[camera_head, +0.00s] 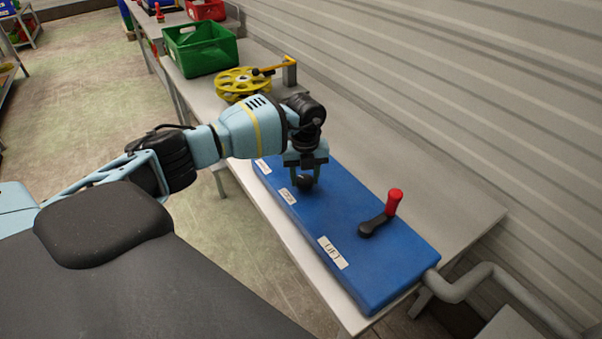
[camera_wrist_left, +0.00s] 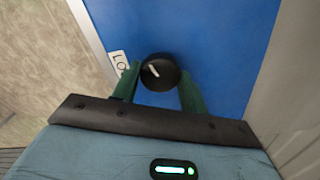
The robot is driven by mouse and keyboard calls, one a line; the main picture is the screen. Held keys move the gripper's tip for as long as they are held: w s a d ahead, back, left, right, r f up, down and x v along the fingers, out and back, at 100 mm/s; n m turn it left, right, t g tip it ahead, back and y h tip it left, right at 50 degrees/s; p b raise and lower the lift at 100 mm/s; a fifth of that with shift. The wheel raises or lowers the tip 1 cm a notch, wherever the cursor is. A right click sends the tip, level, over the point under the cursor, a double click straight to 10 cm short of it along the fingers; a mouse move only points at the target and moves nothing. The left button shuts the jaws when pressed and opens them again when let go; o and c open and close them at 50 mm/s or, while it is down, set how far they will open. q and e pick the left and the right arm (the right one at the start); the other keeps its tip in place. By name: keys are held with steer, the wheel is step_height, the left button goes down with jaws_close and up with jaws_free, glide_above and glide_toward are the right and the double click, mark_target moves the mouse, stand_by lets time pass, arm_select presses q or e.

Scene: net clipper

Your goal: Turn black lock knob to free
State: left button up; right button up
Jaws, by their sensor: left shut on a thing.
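The black lock knob (camera_head: 305,183) sits on the blue panel (camera_head: 340,220). In the left wrist view the knob (camera_wrist_left: 160,72) is round and black, with a short pale mark that runs at a slant across its top. My left gripper (camera_head: 306,178) comes down over it from above. Its two green fingers (camera_wrist_left: 158,84) are shut on the knob, one at each side. A white label beside the knob shows in part in the wrist view (camera_wrist_left: 119,63); its first letters look like "LO". My right gripper is not in view.
A red-handled black lever (camera_head: 394,203) stands on the panel, near a label reading "LIFT" (camera_head: 333,253). A yellow wheel (camera_head: 243,83) and a green crate (camera_head: 200,49) are farther back on the grey table (camera_head: 455,200). A corrugated wall (camera_head: 470,70) bounds the right.

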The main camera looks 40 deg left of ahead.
mark_target(305, 178)
arm_select(q)
steer(key=shift+w+r+n+p, duration=0.1)
steer(key=shift+r+n+p, duration=0.25)
steer(key=shift+n, duration=0.55)
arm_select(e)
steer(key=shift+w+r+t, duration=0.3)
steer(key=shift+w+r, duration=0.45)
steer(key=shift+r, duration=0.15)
arm_select(q)
steer(key=shift+f, duration=0.15)
steer(key=shift+a, duration=0.1)
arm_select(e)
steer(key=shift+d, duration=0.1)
arm_select(q)
steer(key=o, duration=0.8)
steer(key=shift+o, duration=1)
steer(key=shift+f, duration=0.1)
step_height(305, 178, up, 6)
steer(key=shift+r, duration=0.9)
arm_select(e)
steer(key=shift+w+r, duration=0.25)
